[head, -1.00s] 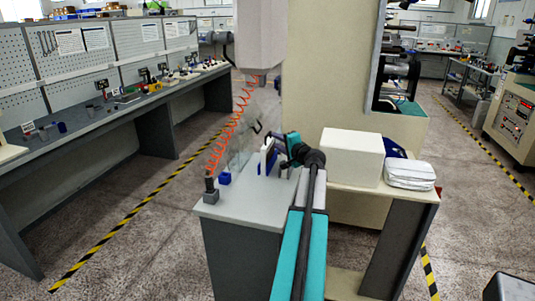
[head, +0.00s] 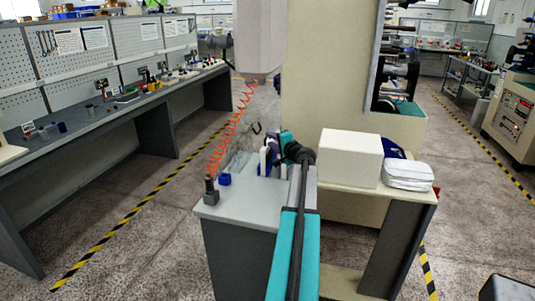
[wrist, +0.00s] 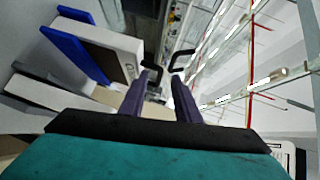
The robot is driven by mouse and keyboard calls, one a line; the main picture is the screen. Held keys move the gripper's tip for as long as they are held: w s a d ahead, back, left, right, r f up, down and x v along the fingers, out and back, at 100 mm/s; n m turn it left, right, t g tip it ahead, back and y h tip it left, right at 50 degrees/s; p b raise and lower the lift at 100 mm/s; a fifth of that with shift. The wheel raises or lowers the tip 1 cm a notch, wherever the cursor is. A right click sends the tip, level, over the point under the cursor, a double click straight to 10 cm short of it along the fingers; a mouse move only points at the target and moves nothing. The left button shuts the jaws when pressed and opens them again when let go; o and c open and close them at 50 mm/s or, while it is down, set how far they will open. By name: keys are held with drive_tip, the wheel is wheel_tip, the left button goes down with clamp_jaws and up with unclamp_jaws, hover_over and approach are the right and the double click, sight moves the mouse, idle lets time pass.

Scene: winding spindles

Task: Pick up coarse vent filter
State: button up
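No part is clearly labelled as the coarse vent filter. Upright flat white and blue panels (head: 265,160) stand on the grey bench top beside my wrist, partly hidden by my arm. I cannot tell which is the filter. In the head view my wrist hides most of the gripper.
A white box (head: 350,157) and a white wrapped pack (head: 408,175) stand to the right. The bench's front left is mostly clear.

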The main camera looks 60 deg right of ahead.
drive_tip(key=shift+x, duration=1.05)
clamp_jaws()
